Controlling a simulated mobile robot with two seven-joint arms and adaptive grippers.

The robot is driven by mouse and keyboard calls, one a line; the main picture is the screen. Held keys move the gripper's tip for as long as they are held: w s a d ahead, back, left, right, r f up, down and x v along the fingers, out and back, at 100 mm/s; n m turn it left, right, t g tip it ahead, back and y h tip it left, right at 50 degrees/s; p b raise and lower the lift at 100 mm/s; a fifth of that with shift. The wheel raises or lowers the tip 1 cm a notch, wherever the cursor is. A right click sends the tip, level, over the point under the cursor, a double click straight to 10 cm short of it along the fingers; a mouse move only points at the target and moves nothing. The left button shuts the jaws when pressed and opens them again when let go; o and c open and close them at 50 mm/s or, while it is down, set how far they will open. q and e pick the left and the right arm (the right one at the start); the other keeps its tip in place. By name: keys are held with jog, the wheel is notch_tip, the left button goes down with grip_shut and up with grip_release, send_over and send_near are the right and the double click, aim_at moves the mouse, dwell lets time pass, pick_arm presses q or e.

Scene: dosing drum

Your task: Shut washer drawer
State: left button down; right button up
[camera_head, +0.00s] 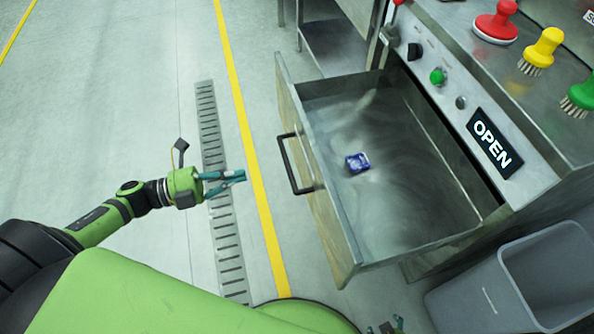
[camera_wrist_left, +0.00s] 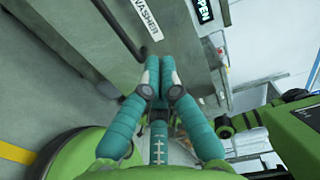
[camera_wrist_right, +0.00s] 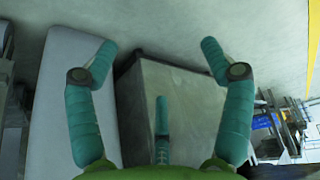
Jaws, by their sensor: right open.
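The washer drawer (camera_head: 340,225) is pulled out of the steel machine in the head view. Its front panel carries a black bar handle (camera_head: 293,163), and a small blue packet (camera_head: 357,163) lies on the drawer's floor. My left gripper (camera_head: 242,176) is left of the handle, apart from it, its fingers together and empty. In the left wrist view the drawer front (camera_wrist_left: 185,60) with a WASHER label (camera_wrist_left: 146,18) is beyond the fingertips. My right gripper (camera_head: 387,326) shows at the bottom edge; in the right wrist view its fingers (camera_wrist_right: 158,50) are spread with nothing held.
A grey bin (camera_head: 515,280) stands right of the drawer, below the machine. The machine's panel has a green button (camera_head: 437,77) and an OPEN sign (camera_head: 494,143). Red, yellow and green brushes sit on top. The floor left of the drawer is clear.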

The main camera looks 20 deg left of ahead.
aim_at(309, 159)
pick_arm(q)
jog(key=p+x, duration=0.1)
jog(key=x, duration=1.1)
jog(key=shift+w+d+r, duration=0.15)
jog(key=shift+w+d, duration=0.1)
jog(key=shift+d, duration=0.05)
jog(key=shift+w+d, duration=0.3)
jog(key=shift+d, duration=0.2)
pick_arm(e)
jog(key=shift+s+d+r+g, duration=0.15)
jog(key=shift+s+g, duration=0.25)
jog(key=shift+s, duration=1.05)
pick_arm(q)
jog(key=shift+w+d, duration=0.1)
